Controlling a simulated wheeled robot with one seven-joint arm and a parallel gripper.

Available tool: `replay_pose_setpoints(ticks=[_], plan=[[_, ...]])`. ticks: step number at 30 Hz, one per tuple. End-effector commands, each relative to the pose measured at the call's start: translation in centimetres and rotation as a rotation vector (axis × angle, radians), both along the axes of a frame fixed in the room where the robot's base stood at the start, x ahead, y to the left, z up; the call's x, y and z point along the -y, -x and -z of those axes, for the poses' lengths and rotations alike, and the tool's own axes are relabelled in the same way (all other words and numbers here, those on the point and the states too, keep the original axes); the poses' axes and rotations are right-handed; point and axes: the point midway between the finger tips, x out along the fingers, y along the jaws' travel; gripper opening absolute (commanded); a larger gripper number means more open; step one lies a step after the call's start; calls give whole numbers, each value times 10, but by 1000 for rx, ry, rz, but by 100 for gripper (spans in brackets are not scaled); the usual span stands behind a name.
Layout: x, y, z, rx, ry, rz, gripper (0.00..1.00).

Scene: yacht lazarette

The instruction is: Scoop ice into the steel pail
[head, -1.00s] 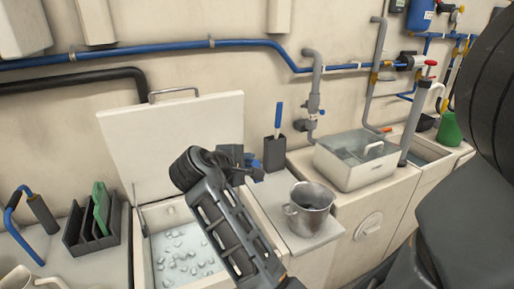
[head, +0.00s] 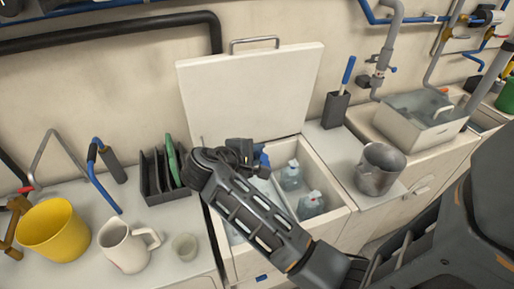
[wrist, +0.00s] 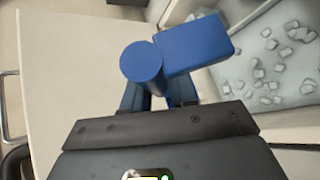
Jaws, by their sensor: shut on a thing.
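My gripper (head: 248,153) is shut on a blue tool, seemingly the ice scoop (wrist: 200,50), held in front of the raised white lid. In the wrist view, it shows a round blue end and a boxy blue part just beyond my fingers (wrist: 155,98). Whether it carries ice cannot be seen. Loose ice cubes (wrist: 265,82) lie in the pale bin to the right in the wrist view. In the head view, my arm covers most of the ice compartment. The steel pail (head: 378,172) stands upright on the counter to the right; its contents are unclear.
The open lid (head: 250,95) stands behind the bin. Clear bottles (head: 310,203) sit in its right compartment. A black rack (head: 165,178), white jug (head: 125,245), cup (head: 184,247) and yellow bucket (head: 52,230) stand left. A brush holder (head: 335,110) and clear-topped box (head: 420,115) stand right.

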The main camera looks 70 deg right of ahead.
Motion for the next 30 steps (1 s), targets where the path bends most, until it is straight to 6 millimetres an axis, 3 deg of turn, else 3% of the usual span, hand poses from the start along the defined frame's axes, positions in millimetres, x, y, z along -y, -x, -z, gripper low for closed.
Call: replay_pose_setpoints(ticks=[8,30], plan=[[0,0,18,-3,0,-1,0],[0,0,101,0,0,-1,0]])
